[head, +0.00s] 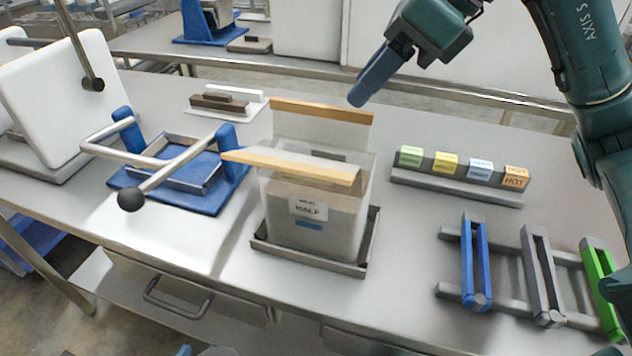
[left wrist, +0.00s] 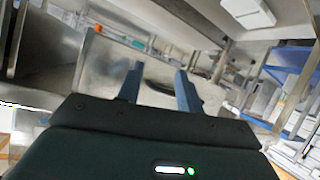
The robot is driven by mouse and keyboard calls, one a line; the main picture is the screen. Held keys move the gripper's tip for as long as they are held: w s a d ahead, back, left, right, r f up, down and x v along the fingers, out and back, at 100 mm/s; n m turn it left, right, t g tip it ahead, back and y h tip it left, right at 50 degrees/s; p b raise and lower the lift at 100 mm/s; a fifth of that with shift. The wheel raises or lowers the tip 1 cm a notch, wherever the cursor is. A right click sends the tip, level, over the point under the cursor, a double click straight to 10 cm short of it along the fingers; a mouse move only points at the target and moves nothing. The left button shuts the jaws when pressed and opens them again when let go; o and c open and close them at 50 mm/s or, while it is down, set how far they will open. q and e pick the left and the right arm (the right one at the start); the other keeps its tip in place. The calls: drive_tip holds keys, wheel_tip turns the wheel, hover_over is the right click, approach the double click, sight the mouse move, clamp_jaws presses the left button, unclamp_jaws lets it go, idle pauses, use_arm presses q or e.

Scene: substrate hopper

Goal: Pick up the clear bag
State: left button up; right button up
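The clear bag (head: 338,222) stands upright on a shallow metal tray (head: 300,258). It has tan strips along its two top edges, parted at the mouth, and a label reading "HALF". Its lower part looks filled with pale material. My right gripper (head: 364,88) hangs above and behind the bag, apart from it. Its fingers overlap in the head view, so their gap is hidden. My left gripper (left wrist: 158,88) shows in the left wrist view with its two fingers apart and nothing between them. The bag is not recognisable in that view.
A blue-based sealer-like device (head: 180,180) with bar handles stands left of the bag. Labelled coloured blocks (head: 462,168) sit on a grey holder to the right. A rack with blue, grey and green clips (head: 540,280) lies front right. Bare table surrounds the tray.

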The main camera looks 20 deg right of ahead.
sight(342, 110)
drive_tip(key=x, duration=0.4)
drive_tip(key=shift+w+r+x, duration=0.1)
drive_tip(key=shift+w+x, duration=0.05)
drive_tip(key=shift+x, duration=0.85)
drive_tip(key=shift+w+r+x, duration=0.1)
drive_tip(key=shift+w+x, duration=0.05)
drive_tip(key=shift+x, duration=0.8)
drive_tip(key=shift+w+r+x, duration=0.1)
drive_tip(key=shift+w+x, duration=0.05)
drive_tip(key=shift+x, duration=0.85)
drive_tip(key=shift+a, duration=0.2)
drive_tip(key=shift+c, duration=0.5)
clamp_jaws()
drive_tip(key=shift+r, duration=0.1)
